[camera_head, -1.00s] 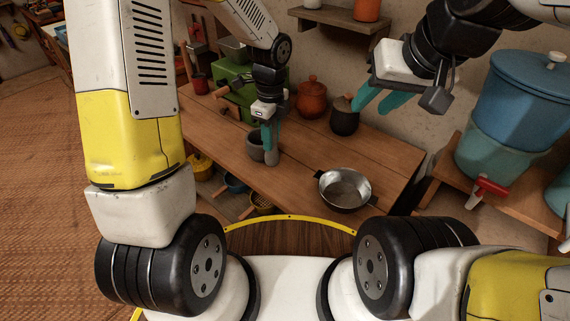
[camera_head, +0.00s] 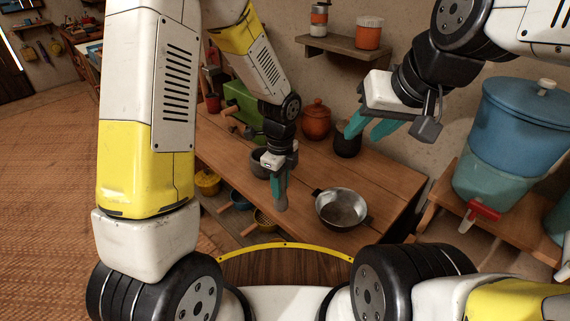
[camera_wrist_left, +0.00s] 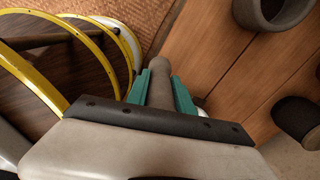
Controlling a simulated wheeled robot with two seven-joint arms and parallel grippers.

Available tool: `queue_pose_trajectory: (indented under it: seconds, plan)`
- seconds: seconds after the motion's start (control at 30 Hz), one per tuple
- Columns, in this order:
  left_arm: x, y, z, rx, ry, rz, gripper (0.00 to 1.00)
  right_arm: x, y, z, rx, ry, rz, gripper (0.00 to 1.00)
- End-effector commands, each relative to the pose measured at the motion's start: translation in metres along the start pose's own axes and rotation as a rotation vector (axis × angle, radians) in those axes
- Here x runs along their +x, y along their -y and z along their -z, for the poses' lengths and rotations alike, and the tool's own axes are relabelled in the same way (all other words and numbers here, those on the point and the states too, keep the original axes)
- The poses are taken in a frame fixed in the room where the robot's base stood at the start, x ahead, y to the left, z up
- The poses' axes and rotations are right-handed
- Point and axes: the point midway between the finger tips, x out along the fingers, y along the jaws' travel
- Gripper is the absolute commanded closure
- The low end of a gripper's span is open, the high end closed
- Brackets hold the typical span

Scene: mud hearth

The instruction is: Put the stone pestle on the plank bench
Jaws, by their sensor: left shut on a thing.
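My left gripper (camera_head: 278,184) is shut on the grey stone pestle (camera_head: 281,202) and points down over the plank-topped wooden surface (camera_head: 390,183). In the left wrist view the pestle (camera_wrist_left: 159,75) sticks out between the teal fingers. I cannot tell whether its lower end touches the planks. The grey mortar (camera_head: 263,160) stands behind the gripper, partly hidden, and shows at the top of the left wrist view (camera_wrist_left: 268,12). My right gripper (camera_head: 372,127) is open and empty, up to the right. I cannot tell for certain which wooden surface is the plank bench.
A metal pan (camera_head: 341,207) stands right of the pestle. A dark pot (camera_head: 347,140) and an orange jar (camera_head: 316,120) stand at the back. A blue water container (camera_head: 520,135) stands on a wooden stand at right. Bare planks lie between mortar and pan.

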Motion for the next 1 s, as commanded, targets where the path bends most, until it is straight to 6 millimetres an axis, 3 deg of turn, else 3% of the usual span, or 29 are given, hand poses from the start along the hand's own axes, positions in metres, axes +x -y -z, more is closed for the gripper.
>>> queue_pose_trajectory:
  seconds: [0.1,0.3,0.47,0.73,1.0]
  plan:
    - [0.004,0.031,-0.011,-0.002,0.000,0.001,1.00,0.000,0.000,0.000,0.000,0.000,0.000,0.64]
    - [0.006,0.065,-0.024,-0.001,0.000,0.001,1.00,0.000,0.000,0.000,0.000,0.000,0.000,0.64]
    - [0.009,0.073,-0.027,-0.001,0.000,-0.001,1.00,0.000,0.000,0.000,0.000,0.000,0.000,0.64]
    - [0.041,0.072,-0.027,0.000,0.000,-0.003,1.00,0.000,0.000,0.000,0.000,0.000,0.000,0.64]
    - [0.043,0.072,-0.027,0.000,0.000,0.000,1.00,0.000,0.000,0.000,0.000,0.000,0.000,0.64]
